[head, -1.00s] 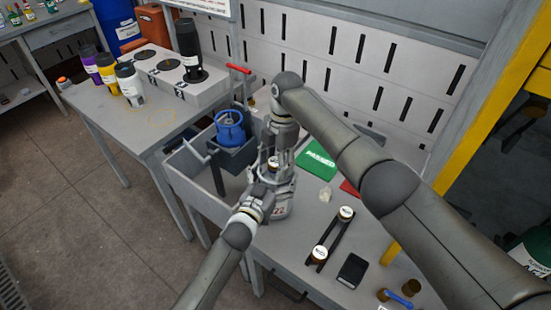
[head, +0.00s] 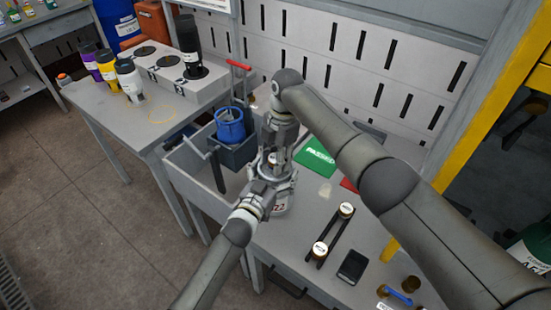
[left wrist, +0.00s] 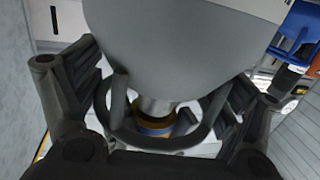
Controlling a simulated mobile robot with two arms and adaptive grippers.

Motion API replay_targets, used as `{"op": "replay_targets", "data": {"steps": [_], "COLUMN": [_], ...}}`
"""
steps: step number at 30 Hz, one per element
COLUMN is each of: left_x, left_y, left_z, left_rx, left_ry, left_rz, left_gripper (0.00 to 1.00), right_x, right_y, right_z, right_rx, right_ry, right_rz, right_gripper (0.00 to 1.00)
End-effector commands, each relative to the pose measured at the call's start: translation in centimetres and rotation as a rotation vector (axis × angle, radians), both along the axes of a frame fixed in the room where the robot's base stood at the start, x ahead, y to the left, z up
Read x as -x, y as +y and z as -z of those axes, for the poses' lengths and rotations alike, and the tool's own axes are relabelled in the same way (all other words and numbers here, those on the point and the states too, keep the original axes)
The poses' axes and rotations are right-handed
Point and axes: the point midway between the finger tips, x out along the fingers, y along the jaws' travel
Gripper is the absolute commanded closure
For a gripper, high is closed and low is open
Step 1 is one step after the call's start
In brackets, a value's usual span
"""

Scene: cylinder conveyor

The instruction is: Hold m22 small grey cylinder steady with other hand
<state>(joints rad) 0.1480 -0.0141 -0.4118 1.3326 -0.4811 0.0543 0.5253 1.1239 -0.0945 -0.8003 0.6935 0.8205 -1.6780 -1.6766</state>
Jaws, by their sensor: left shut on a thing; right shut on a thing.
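The m22 small grey cylinder (head: 280,209) stands upright on the bench, with red digits on its side, mostly hidden by my arms. In the left wrist view its rounded grey body (left wrist: 185,40) fills the top, with a collar ring and a metal neck with a brass part (left wrist: 153,122). My left gripper (head: 270,183) is shut at the cylinder's collar, with fingers on both sides of it in the left wrist view. My right gripper (head: 274,155) comes from above, directly over the cylinder's neck. It is shut on a small light-topped cap, largely hidden between its fingers.
A black rack with two brass caps (head: 345,210), a dark box (head: 352,266) and a blue-handled tool (head: 398,297) lie on the bench to the right. A green PASSED mat (head: 314,157) lies behind. A grey tray with a blue ring-topped item (head: 230,125) is at the left.

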Motion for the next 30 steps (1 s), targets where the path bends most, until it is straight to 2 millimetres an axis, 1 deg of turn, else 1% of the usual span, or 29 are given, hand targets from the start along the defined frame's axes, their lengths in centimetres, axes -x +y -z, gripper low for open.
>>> {"op": "replay_targets", "data": {"steps": [1, 5, 17, 20, 27, 30], "left_x": [0.0, 0.0, 0.0, 0.0, 0.0, 0.0], "left_y": [0.1, 0.0, 0.1, 0.1, 0.1, 0.1], "left_z": [0.0, 0.0, 0.0, 0.0, 0.0, 0.0], "left_rx": [0.0, 0.0, 0.0, 0.0, 0.0, 0.0], "left_ry": [0.001, 0.001, 0.001, 0.001, 0.001, 0.001], "left_rz": [-0.001, -0.001, -0.001, -0.001, -0.001, -0.001], "left_gripper": [0.39, 0.39, 0.39, 0.39, 0.39, 0.39], "right_x": [0.0, 0.0, 0.0, -0.1, 0.0, 0.0], "right_y": [-0.1, -0.1, -0.1, 0.0, 0.0, 0.0], "right_z": [0.1, 0.1, -0.1, -0.6, -2.4, -2.6], "right_rx": [0.002, 0.001, 0.001, 0.0, 0.0, 0.001], "right_ry": [0.002, 0.002, -0.001, -0.002, -0.001, -0.001], "right_rz": [0.001, 0.001, 0.001, 0.0, 0.0, 0.0], "right_gripper": [0.61, 0.44, 0.44, 0.44, 0.44, 0.44]}}
